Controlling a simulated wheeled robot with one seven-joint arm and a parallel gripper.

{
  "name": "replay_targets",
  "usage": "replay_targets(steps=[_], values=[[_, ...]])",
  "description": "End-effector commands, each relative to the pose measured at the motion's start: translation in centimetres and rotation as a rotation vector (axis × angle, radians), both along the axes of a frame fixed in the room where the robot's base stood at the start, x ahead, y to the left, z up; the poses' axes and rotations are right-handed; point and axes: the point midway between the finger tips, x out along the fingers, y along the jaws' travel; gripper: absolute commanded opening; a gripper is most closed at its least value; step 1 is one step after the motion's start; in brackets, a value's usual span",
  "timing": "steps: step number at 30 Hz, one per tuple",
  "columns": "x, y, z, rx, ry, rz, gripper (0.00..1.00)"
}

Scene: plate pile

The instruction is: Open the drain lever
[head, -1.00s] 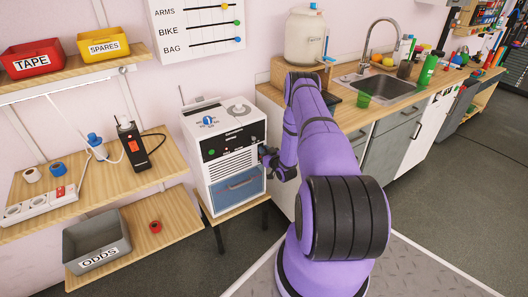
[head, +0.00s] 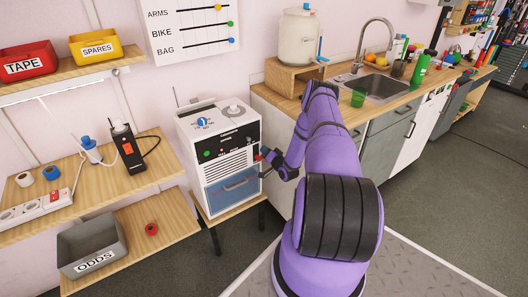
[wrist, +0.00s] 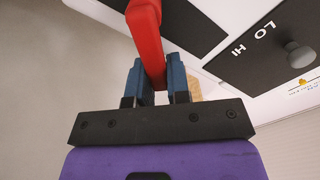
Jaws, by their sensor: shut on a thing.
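A red lever (wrist: 146,45) runs down between the two blue-grey fingers of my gripper (wrist: 153,82) in the wrist view. The fingers are shut on it from both sides. In the head view, my gripper (head: 268,164) is at the right side of a white machine (head: 185,155), and a small red bit of the lever (head: 265,151) shows by it. The lever's mount is out of the wrist view's top edge. Most of the lever is hidden in the head view.
The machine has a blue drawer (head: 232,190), a black front panel and a top knob (head: 234,108). It stands on a low wooden stand. Shelves with a grey ODDS bin (head: 92,248) are to the left. The sink counter (head: 290,100) is close behind my arm.

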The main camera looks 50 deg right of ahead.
Motion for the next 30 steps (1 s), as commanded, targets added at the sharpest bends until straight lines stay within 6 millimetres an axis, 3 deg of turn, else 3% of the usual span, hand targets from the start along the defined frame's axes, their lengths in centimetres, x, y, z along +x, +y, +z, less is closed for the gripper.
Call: replay_targets(steps=[18, 30], values=[[-0.5, -1.3, -2.9, 0.539, -0.126, -0.002, 0.0], [-0.5, -1.3, -3.8, 0.721, -0.17, -0.002, 0.0]])
